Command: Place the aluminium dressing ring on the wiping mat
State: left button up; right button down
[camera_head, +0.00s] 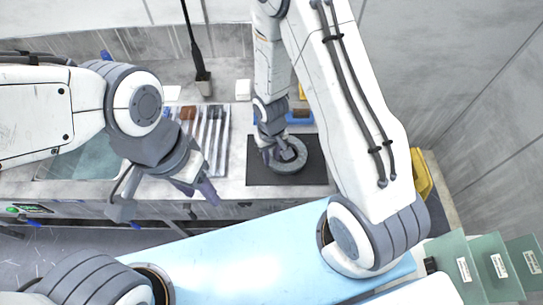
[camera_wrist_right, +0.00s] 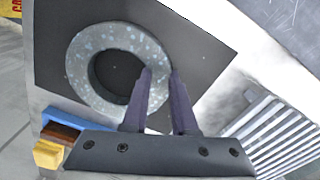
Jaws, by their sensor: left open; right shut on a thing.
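The dressing ring (camera_head: 291,164), a thick speckled grey ring, lies flat on or just over the black wiping mat (camera_head: 315,174). I cannot tell whether it touches the mat. My left gripper (camera_head: 165,200) is open and empty, in front of the bench edge.
A slotted rack with several strips (camera_head: 215,135) stands left of the mat. Blue and yellow items (camera_head: 299,116) lie behind the mat. A basin (camera_head: 85,160) is at the left. Green panels (camera_head: 497,265) are at the lower right.

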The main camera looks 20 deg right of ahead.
jog(key=shift+f, duration=0.2)
jog(key=c, duration=0.7)
grip_release()
jog(key=shift+r, duration=0.1)
jog(key=shift+r, duration=0.2)
notch_tip(320, 180, up, 12)
jog(key=s+a+r+n, duration=0.3)
jog(key=s+r, duration=0.3)
jog(key=s, duration=0.2)
jog(key=s+a+r+n+y, duration=0.1)
jog(key=s+a+r+n, duration=0.2)
jog(key=s, duration=0.6)
notch_tip(320, 180, up, 4)
jog(key=a, duration=0.2)
jog(key=shift+s+a+f, duration=0.2)
jog(key=shift+a, duration=0.15)
